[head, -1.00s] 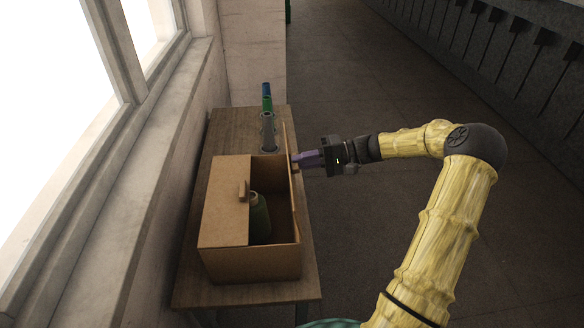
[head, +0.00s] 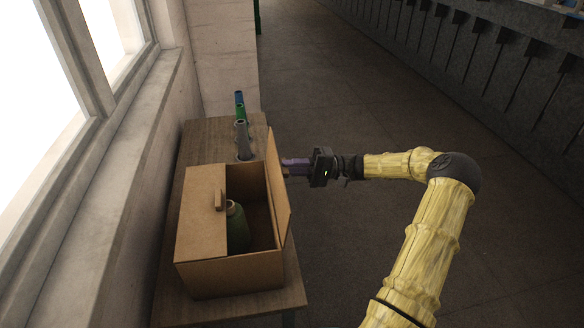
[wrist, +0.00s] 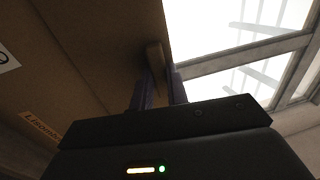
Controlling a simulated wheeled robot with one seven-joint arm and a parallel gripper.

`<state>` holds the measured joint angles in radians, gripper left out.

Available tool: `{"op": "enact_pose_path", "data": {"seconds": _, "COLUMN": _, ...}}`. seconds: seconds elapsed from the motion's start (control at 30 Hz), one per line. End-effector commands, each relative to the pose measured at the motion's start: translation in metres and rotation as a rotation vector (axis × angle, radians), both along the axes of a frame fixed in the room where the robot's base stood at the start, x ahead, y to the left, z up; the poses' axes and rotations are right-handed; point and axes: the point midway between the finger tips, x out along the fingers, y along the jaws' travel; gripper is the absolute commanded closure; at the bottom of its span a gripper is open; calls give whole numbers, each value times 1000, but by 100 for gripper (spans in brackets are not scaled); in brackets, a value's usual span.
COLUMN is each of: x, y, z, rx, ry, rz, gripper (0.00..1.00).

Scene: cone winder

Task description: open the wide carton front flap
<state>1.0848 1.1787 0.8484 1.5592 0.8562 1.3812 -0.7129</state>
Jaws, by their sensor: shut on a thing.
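The wide carton (head: 230,276) stands on a wooden table. Its left top flap (head: 200,200) lies shut, with a small wooden handle (head: 220,198) near its inner edge. Its right flap (head: 279,190) stands up and leans outward, so the right part of the carton is open. A green cone (head: 237,228) shows inside. My gripper (head: 284,167) is outside the raised flap, on its right. In the wrist view, its purple fingers (wrist: 161,86) are shut on a wooden handle (wrist: 155,57) on a cardboard panel. The fingertip contact is hidden in the head view.
The table (head: 195,145) stands along the window wall (head: 115,190). Grey, green and blue cones (head: 242,140) stand on it behind the carton. Open floor (head: 350,100) lies to the right, with a dark machine row (head: 470,60) beyond.

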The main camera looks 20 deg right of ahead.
Motion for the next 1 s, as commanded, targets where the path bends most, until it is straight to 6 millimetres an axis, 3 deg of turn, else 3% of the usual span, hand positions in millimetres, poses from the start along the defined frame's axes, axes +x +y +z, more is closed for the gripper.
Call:
{"op": "enact_pose_path", "data": {"seconds": 0.07, "x": -1, "y": 1, "z": -1, "rx": -1, "ry": 2, "rz": 3, "gripper": 75}}
{"op": "enact_pose_path", "data": {"seconds": 0.47, "x": -1, "y": -6, "z": -2, "rx": -1, "ry": -1, "rz": 0, "gripper": 75}}
{"op": "enact_pose_path", "data": {"seconds": 0.67, "x": -7, "y": -32, "z": -8, "rx": -2, "ry": 0, "rz": -4, "gripper": 75}}
{"op": "enact_pose_path", "data": {"seconds": 1.0, "x": -21, "y": -98, "z": -19, "rx": -1, "ry": 0, "rz": -3, "gripper": 75}}
